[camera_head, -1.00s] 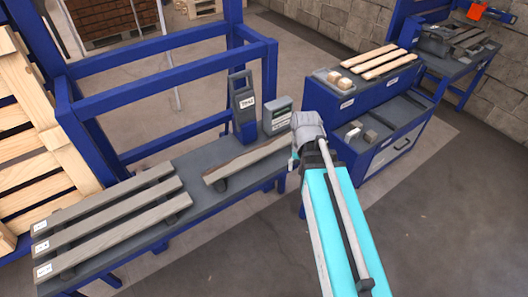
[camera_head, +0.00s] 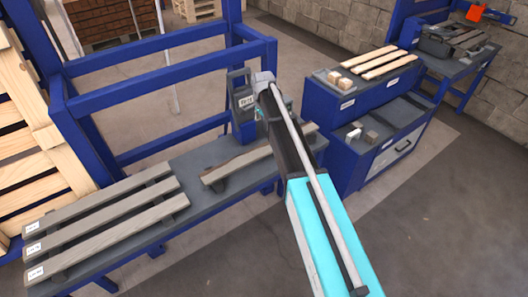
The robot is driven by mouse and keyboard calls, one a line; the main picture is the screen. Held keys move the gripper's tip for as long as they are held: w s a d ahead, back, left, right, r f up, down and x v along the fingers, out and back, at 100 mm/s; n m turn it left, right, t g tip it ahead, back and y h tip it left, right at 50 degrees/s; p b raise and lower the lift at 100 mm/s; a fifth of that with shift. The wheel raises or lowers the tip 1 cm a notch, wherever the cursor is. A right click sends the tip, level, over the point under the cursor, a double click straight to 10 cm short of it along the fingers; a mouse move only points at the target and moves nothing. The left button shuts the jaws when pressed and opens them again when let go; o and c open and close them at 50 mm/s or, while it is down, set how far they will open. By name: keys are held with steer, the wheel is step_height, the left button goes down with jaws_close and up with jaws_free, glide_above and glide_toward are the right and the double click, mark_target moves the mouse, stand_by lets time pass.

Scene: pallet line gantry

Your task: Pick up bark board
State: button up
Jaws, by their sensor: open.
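A single board with a dark, bark-like edge (camera_head: 235,165) lies on supports on the grey bench at the middle, in the head view. My arm crosses in front of its right part, and its far right end shows past the arm. My arm reaches up from the lower right, with its wrist end over the back of the bench near the grey device. I cannot make out my gripper's fingers; they are hidden behind the arm or too small to see.
Several labelled grey boards (camera_head: 108,222) lie on the left of the bench (camera_head: 190,216). A grey device (camera_head: 238,85) stands at its back edge. A blue frame (camera_head: 170,48) rises behind. A blue cabinet (camera_head: 340,105) with pale boards and small blocks stands right. Open floor lies front right.

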steer(key=shift+f, duration=0.1)
stand_by(0.3)
steer(key=b, duration=0.9)
glide_above(264, 149)
steer(key=f, duration=0.8)
steer(key=shift+w+a+f, duration=0.1)
steer(key=shift+w+f, duration=0.1)
steer(key=shift+s+f+b, duration=0.1)
steer(key=shift+f+b, duration=2.35)
steer(key=shift+f, duration=0.15)
steer(key=c, duration=1.1)
steer(key=shift+o, duration=0.2)
steer(key=shift+r, duration=0.2)
